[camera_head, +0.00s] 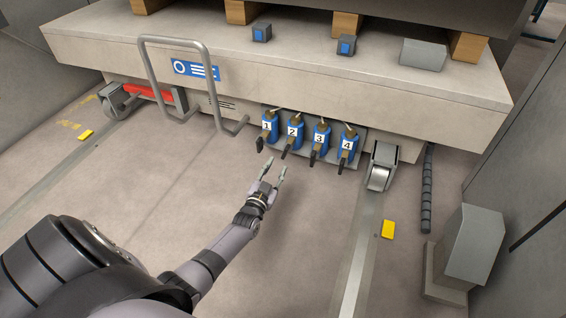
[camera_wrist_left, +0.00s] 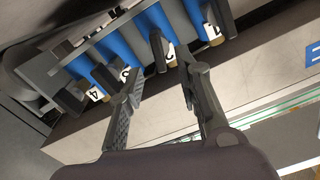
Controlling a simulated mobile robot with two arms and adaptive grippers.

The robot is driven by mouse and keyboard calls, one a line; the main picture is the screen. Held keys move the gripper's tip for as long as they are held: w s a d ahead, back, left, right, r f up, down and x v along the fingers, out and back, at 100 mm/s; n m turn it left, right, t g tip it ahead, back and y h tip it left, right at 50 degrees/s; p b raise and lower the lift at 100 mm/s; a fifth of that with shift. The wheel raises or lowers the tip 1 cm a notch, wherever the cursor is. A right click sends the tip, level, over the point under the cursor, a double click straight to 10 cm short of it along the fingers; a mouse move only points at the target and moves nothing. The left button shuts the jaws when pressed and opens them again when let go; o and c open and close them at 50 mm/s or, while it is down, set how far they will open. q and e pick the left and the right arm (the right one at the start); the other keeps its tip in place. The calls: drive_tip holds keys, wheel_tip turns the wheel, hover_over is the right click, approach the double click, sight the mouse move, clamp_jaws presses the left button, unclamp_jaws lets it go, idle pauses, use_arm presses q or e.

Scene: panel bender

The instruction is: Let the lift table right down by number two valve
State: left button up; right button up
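The lift table (camera_head: 290,75) is a thick pale grey slab with a low undercarriage. Blue valves numbered 1 to 4 sit in a row under its front edge, each with a dark lever pointing down and outward. Number two valve (camera_head: 294,132) is second from the left; its lever (camera_head: 287,153) stands apart from my gripper. My left gripper (camera_head: 271,168) is open and empty, short of the levers. In the left wrist view the valves appear inverted, and number two valve (camera_wrist_left: 152,22) with its lever (camera_wrist_left: 158,46) shows beyond the gap between the fingertips. My right gripper is out of view.
Valve one (camera_head: 268,127) and valve three (camera_head: 319,134) closely flank valve two. A bent tube handle (camera_head: 205,90) rises at left. A grey box (camera_head: 472,245) and yellow block (camera_head: 388,229) are on the floor. Floor before the valves is clear.

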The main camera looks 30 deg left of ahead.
sight(283, 155)
use_arm(q)
drive_tip(key=b+x, duration=0.3)
drive_tip(key=x, duration=0.3)
drive_tip(key=shift+w+a+f+b, duration=0.1)
drive_tip(key=shift+w+a+b, duration=0.05)
drive_tip(key=shift+w+b, duration=0.2)
drive_tip(key=shift+w+a, duration=0.1)
drive_tip(key=shift+w, duration=0.1)
drive_tip(key=shift+c, duration=0.2)
clamp_jaws()
